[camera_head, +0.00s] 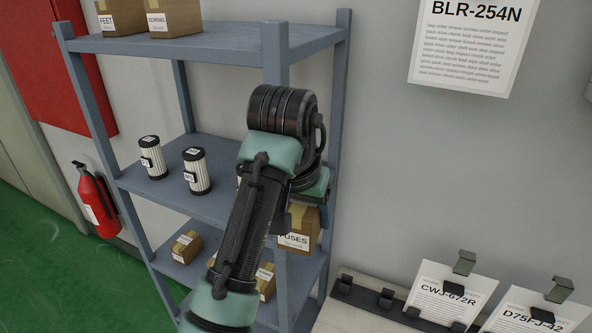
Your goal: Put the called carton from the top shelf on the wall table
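A brown carton (300,240) labelled FUSES hangs below the end of my arm, in front of the shelf's right side. My gripper (298,212) is largely hidden by my wrist and appears shut on this carton. Two other cartons stand on the top shelf (225,40) at upper left: one labelled FEET (122,17) and one labelled SCREWS (176,18), both cut by the picture's top edge. A pale surface by the wall (340,318), which looks like the wall table, shows at bottom right, to the right of and below the held carton.
Two white ribbed cylinders (152,158) (197,172) stand on the middle shelf. Small cartons (187,247) sit on the lower shelf. Clipped notes, CWJ-672R (445,303) and D75FJ-42 (525,318), stand at lower right. The BLR-254N sheet (465,60) hangs on the wall. A fire extinguisher (95,205) is at left.

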